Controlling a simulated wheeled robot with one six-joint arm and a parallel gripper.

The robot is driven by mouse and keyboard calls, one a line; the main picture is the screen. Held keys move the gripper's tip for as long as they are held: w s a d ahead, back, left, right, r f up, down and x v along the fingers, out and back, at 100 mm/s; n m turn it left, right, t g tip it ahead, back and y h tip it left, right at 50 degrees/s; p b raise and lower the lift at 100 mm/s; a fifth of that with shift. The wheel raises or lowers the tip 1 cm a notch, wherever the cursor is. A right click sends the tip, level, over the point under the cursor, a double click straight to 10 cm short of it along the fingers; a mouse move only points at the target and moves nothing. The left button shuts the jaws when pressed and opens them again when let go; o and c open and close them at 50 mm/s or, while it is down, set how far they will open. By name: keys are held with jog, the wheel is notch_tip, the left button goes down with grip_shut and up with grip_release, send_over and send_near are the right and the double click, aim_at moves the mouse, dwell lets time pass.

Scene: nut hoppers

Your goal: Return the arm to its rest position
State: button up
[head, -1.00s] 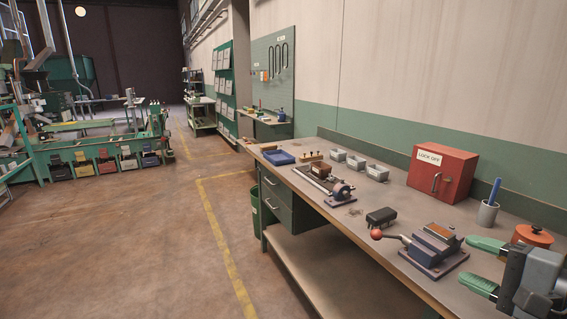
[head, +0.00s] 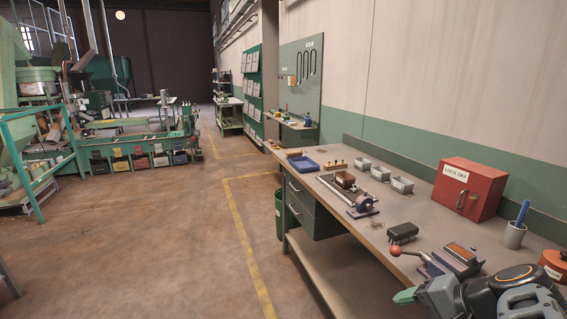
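My gripper (head: 408,295) is at the bottom right of the head view, over or in front of the near part of the workbench (head: 325,235). One green fingertip shows. The other finger is hidden behind the dark grey wrist and arm links, so its opening does not show. I see nothing held at the visible fingertip. The fingertip is just in front of the small vise (head: 455,262) with the red-knobbed lever; I cannot tell whether they touch.
The bench bears a red lock-off box (head: 468,188), a cup with a blue pen (head: 513,235), a black block (head: 402,232), a blue tray (head: 303,165) and several grey bins (head: 380,173). An orange-lidded container (head: 553,262) stands far right. The floor left of the bench is clear.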

jog(key=a+n+g+h+p, duration=0.2)
jog(key=a+n+h+p, duration=0.4)
jog(key=a+n, duration=0.2)
jog(key=n, duration=0.2)
jog(key=shift+n, duration=0.4)
